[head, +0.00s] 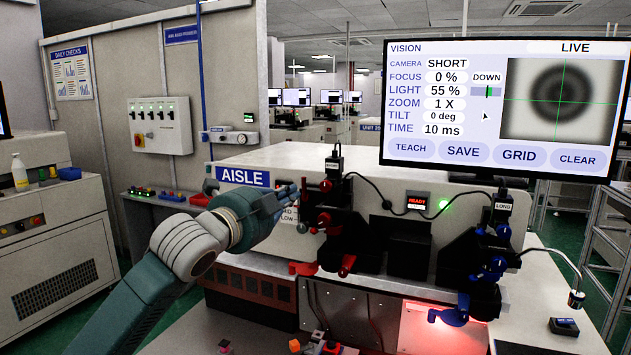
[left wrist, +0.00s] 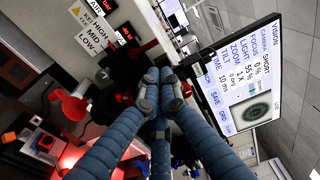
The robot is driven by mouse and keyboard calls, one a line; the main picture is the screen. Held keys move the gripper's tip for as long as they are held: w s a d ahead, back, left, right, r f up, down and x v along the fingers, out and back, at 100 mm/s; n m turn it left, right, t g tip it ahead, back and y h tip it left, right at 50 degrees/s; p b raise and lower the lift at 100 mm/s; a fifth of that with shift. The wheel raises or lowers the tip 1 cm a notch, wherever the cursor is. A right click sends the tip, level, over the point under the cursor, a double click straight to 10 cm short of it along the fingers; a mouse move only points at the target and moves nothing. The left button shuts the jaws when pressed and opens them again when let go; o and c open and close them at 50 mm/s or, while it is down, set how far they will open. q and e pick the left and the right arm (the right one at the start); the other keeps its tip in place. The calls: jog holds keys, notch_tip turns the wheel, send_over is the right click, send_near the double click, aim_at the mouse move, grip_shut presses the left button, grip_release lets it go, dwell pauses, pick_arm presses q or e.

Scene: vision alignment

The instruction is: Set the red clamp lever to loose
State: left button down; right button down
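A dark camera stand with red handles (head: 325,220) stands on the bench in the middle of the head view. A flat red lever (head: 303,268) sticks out low on its left, and another red handle (head: 347,265) hangs at its lower right. I cannot tell for sure which is the clamp lever, nor read its setting. My left gripper (head: 297,192) is just left of the stand's upper part. In the left wrist view its blue fingers (left wrist: 160,92) meet at the tips with nothing visible between them. Red parts (left wrist: 68,105) show beyond them, apart. My right gripper is out of view.
A second stand with blue handles (head: 475,278) is to the right. The monitor (head: 500,105) hangs above, reading LIGHT 55 % and FOCUS 0 %. A HIGH/MID/LOW label (left wrist: 95,30) is on the white housing. Cables hang behind the red-handled stand.

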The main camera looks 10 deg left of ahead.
aim_at(305, 188)
pick_arm(q)
jog(key=p+x, duration=0.3)
jog(key=x, duration=0.6)
jog(key=shift+w+r, duration=0.2)
jog(key=shift+w, duration=0.2)
jog(key=shift+a+r+n+p, duration=0.2)
jog(key=shift+n+p, duration=0.25)
jog(key=shift+n, duration=0.15)
dwell(0.4)
jog(key=a+n+p, duration=0.1)
jog(key=n, duration=0.3)
jog(key=a+n+p, duration=0.1)
jog(key=a+n, duration=0.1)
jog(key=n, duration=0.2)
jog(key=w+a+f+n+t+p, duration=0.1)
jog(key=a+n, duration=0.1)
jog(key=n, duration=0.1)
jog(key=shift+f+n+y, duration=0.1)
jog(key=shift+n+y, duration=0.3)
